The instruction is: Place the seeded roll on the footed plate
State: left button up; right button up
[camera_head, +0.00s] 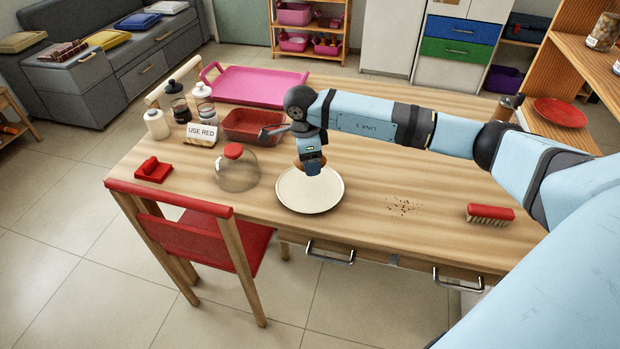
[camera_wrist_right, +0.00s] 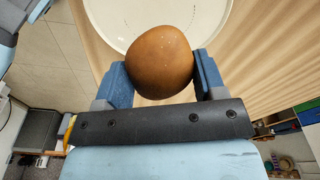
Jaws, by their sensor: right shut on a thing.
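The seeded roll (camera_wrist_right: 160,62) is brown and round, held between the two blue fingers of my right gripper (camera_wrist_right: 160,80) in the right wrist view. In the head view my right gripper (camera_head: 313,170) is over the footed plate (camera_head: 310,192), with a bit of the roll showing below it. The plate is pale and round, on the wooden table; its foot is hidden. It also shows behind the roll in the right wrist view (camera_wrist_right: 112,15). I cannot tell whether the roll touches the plate. My left gripper is not in view.
A clear dome with a red knob (camera_head: 237,172) stands just left of the plate. A red tray (camera_head: 254,125) and a "USE RED" sign (camera_head: 201,134) are behind it. Crumbs (camera_head: 404,207) and a red brush (camera_head: 490,214) lie to the right. A pink tray (camera_head: 255,87) is at the back.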

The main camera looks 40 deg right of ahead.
aim_at(311, 186)
notch_tip(311, 186, down, 7)
jog(key=shift+r, duration=0.1)
dwell(0.3)
jog(key=shift+b, duration=0.3)
jog(key=o, duration=0.9)
jog(key=shift+o, duration=0.2)
